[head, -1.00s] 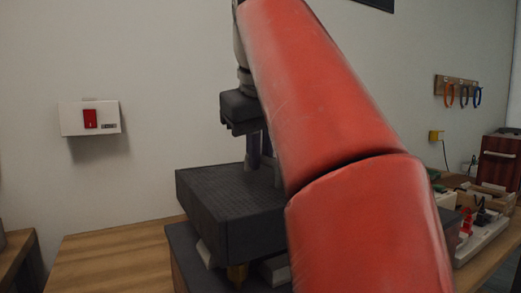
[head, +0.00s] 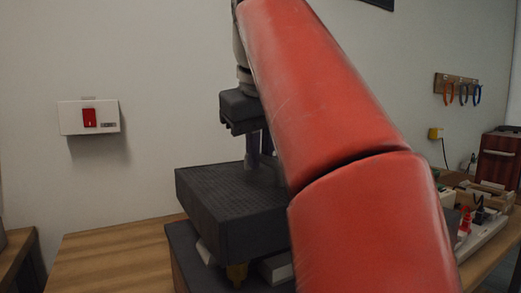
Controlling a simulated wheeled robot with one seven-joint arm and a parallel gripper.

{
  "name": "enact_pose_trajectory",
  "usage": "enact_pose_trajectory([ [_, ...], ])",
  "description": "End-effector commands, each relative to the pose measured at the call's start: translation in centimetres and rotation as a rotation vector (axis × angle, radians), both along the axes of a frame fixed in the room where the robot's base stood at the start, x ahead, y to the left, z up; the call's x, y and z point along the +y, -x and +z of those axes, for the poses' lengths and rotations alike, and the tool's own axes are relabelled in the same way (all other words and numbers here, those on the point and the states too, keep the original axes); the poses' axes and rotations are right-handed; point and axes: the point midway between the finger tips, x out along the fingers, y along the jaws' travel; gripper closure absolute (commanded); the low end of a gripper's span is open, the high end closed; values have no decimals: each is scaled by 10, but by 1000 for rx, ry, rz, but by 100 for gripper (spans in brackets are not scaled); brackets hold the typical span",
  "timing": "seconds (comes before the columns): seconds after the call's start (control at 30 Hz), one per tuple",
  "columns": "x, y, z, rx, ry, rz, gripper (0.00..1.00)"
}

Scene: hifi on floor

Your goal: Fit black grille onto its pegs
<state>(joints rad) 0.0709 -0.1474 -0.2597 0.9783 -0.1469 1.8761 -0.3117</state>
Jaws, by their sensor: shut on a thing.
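The black grille (head: 222,205) is a thick dark slab with a fine mesh pattern on its top face. It sits or is held level above a dark base (head: 190,262) on the wooden table. My red arm hides the grille's right side, part of the fingers and any pegs there. I cannot tell whether the grille touches the pegs.
The wooden table (head: 110,256) is clear to the left. A white wall box with a red switch (head: 89,117) hangs on the back wall. On the right, a bench holds a pale tray (head: 484,232) with small parts, near a red cabinet (head: 497,160).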

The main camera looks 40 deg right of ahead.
Motion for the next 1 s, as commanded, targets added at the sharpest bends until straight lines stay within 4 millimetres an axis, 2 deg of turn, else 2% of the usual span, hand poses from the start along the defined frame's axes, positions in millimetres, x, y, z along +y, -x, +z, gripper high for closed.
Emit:
enact_pose_trajectory([
  [1.0, 0, 0, -34, -1, 0, 0, 100],
])
